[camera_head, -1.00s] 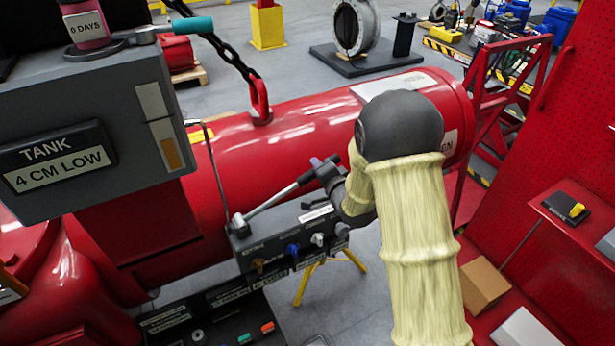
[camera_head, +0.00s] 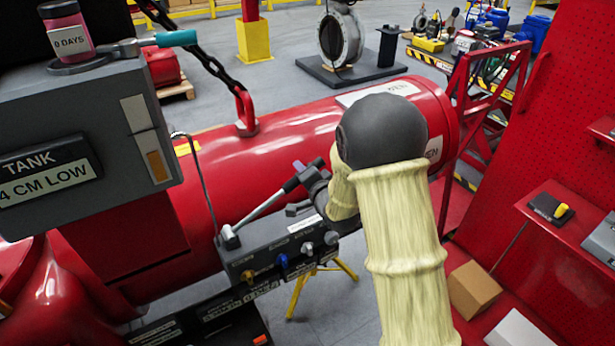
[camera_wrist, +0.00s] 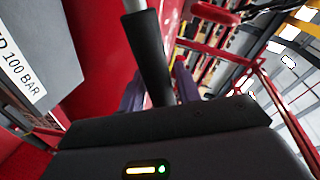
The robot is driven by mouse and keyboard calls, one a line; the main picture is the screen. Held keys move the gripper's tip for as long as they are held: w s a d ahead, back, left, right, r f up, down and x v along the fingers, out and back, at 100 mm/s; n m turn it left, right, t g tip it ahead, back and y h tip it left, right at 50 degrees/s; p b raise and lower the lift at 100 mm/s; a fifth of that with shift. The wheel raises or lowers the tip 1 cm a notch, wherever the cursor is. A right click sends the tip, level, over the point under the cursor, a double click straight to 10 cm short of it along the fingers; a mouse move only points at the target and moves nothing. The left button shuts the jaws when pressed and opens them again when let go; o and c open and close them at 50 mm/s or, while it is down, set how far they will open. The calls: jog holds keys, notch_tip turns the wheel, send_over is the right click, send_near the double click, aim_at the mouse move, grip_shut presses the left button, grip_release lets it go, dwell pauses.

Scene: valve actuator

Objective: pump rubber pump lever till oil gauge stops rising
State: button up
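The pump lever (camera_head: 262,209) is a silver rod with a black rubber grip, rising at a slant from a dark pump block (camera_head: 275,258). My gripper (camera_head: 312,180) is at the lever's upper end. In the wrist view the black grip (camera_wrist: 150,60) runs between the purple fingers of my gripper (camera_wrist: 157,90), which lie close along both sides of it and look closed on it. The likely oil gauge (camera_head: 154,164) is an upright slot on the grey tank box (camera_head: 85,120), with orange in its lower part. The tank label (camera_head: 45,172) reads 4 cm low.
A red cylinder (camera_head: 300,140) lies behind the pump block. A chain (camera_head: 195,50) hangs to it. A pink jar (camera_head: 65,35) and a teal-handled tool (camera_head: 150,42) are on the tank box. A red panel (camera_head: 560,130) with shelves stands right.

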jog(key=shift+s+d, duration=0.1)
jog(key=shift+s, duration=0.05)
jog(key=b+v, duration=1.1)
jog(key=v, duration=0.6)
jog(key=shift+b, duration=0.4)
jog(key=shift+d, duration=0.1)
jog(key=s+d+f+n+g+h+p, duration=0.1)
jog(key=s+d+f+n+g+h, duration=0.2)
jog(key=s+d+f+n+g, duration=0.1)
jog(key=s+d+f+n+g+h+p, duration=0.1)
jog(key=s+d+f+n+g+h, duration=0.2)
jog(key=s+d+f+g, duration=0.3)
notch_tip(320, 180, down, 5)
jog(key=s+n+g, duration=0.1)
jog(key=s, duration=0.1)
jog(key=shift+s, duration=0.3)
